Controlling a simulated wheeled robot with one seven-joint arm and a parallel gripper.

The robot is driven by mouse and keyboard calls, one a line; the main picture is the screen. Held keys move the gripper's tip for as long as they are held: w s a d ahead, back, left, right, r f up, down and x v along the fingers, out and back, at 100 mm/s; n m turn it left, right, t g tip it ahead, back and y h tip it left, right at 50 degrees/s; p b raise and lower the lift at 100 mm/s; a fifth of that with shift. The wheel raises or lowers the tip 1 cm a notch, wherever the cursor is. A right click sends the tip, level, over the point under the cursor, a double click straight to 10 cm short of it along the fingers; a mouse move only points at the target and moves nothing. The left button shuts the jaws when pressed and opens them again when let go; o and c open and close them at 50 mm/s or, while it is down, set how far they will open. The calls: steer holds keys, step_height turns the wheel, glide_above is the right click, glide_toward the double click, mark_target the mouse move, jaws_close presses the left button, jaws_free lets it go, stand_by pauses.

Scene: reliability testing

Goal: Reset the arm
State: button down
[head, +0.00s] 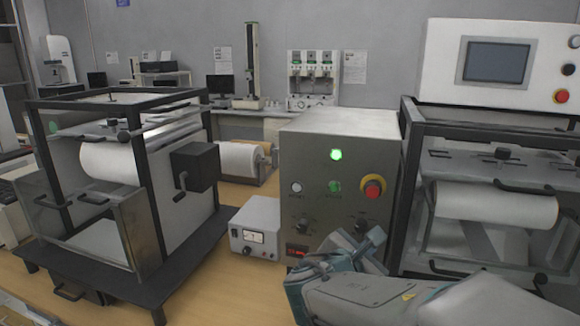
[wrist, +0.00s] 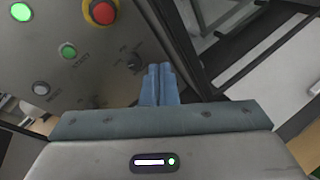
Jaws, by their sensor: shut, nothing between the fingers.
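My gripper (head: 372,240) is in front of the lower right part of a grey control box in the head view. In the wrist view its two blue-grey fingers (wrist: 159,84) are together, with nothing between them. The control box (head: 350,145) has a lit green lamp (head: 336,155), a white button (head: 296,187), a green button (head: 334,187), a red stop knob with a yellow collar (head: 372,187) and dark knobs. The stop knob also shows in the wrist view (wrist: 102,11). My arm covers the box's lower right corner.
A small meter unit (head: 256,228) stands left of the box. A black-framed roll machine (head: 130,190) stands at the left and another roll machine (head: 495,205) at the right, close to my arm. Bare wooden table (head: 215,285) shows at the front.

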steer(key=s+d+f+m+g+y, duration=0.2)
steer(key=s+d+f+m+g, duration=0.45)
steer(key=s+m, duration=0.5)
steer(key=s+a+f+m+g+y+p, duration=0.1)
steer(key=s+a+f+m+g+y, duration=0.1)
steer(key=a+m+y, duration=0.5)
steer(key=s+f+m, duration=0.1)
steer(key=s+m, duration=0.1)
steer(key=m, duration=0.3)
steer(key=shift+s+a+g, duration=0.15)
steer(key=shift+s+g, duration=0.1)
steer(key=shift+g, duration=0.1)
